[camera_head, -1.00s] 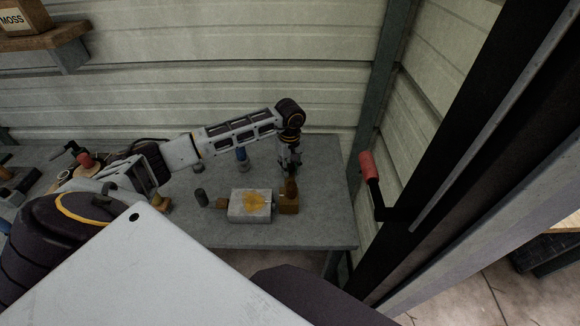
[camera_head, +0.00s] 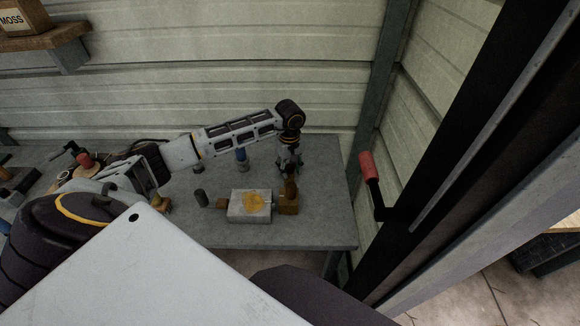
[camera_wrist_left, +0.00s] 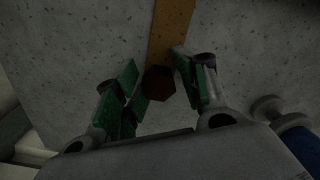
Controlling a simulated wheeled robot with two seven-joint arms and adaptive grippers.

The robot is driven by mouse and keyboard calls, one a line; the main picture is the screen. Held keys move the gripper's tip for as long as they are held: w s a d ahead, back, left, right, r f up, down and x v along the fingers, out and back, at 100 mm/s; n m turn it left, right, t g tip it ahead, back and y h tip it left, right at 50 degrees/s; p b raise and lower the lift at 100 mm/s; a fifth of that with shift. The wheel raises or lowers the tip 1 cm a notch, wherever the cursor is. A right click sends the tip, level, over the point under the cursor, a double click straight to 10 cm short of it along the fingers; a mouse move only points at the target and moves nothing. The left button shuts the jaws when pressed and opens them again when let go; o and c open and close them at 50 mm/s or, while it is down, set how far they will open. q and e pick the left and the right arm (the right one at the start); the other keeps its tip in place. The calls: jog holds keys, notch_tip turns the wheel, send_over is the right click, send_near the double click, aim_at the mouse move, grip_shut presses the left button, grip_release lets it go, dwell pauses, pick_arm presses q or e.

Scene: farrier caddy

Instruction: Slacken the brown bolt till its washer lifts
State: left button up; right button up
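The brown bolt (camera_head: 290,187) stands upright on an ochre-brown block (camera_head: 289,206) near the right end of the bench. In the left wrist view its dark red-brown hexagonal head (camera_wrist_left: 160,83) lies between my green finger pads. My left gripper (camera_head: 289,167) points down just above the bolt, with its fingers spread. In the left wrist view the left gripper (camera_wrist_left: 158,85) is open around the head, with a gap at least on the right side. The washer is hidden or too small to make out. My right gripper is not in view.
A grey block with a yellow patch (camera_head: 237,209) sits just left of the ochre block. A dark cylinder (camera_head: 201,197) and a blue-bodied item (camera_head: 242,156) stand nearby. A red-handled crank (camera_head: 367,166) is at right. The bench's front right (camera_head: 325,233) is clear.

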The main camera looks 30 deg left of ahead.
aim_at(290, 166)
pick_arm(q)
jog(key=shift+r+p, duration=1.15)
jog(key=shift+r, duration=1.45)
